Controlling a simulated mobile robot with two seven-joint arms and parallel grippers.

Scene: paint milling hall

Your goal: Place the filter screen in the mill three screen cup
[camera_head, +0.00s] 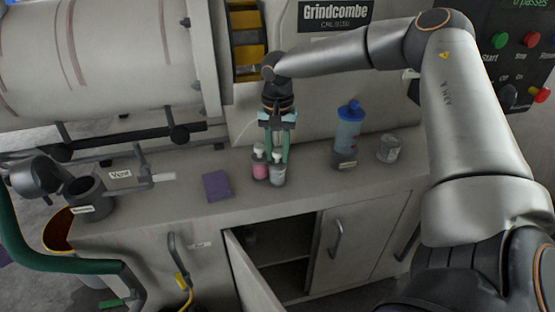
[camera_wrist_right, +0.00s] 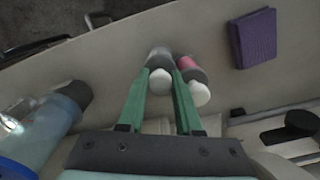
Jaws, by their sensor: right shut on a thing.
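My right gripper (camera_head: 276,150) points down at the counter, its green fingers shut on a small grey bottle with a white cap (camera_head: 278,175). In the right wrist view the gripper (camera_wrist_right: 161,82) has this grey bottle (camera_wrist_right: 159,56) between its fingertips. A pink bottle with a white cap (camera_head: 260,168) stands close beside it. I cannot make out a filter screen. A dark open cup with a white label (camera_head: 88,196) is at the left end of the counter; its label is too small to read, so I cannot tell whether it is the mill three screen cup. My left gripper does not show.
A purple folded cloth (camera_head: 216,186) lies left of the bottles. A blue-capped bottle (camera_head: 347,135) and a clear jar (camera_head: 389,149) stand to the right. A cabinet door (camera_head: 252,275) hangs open below the counter. A valve arm (camera_head: 135,185) reaches over the left side.

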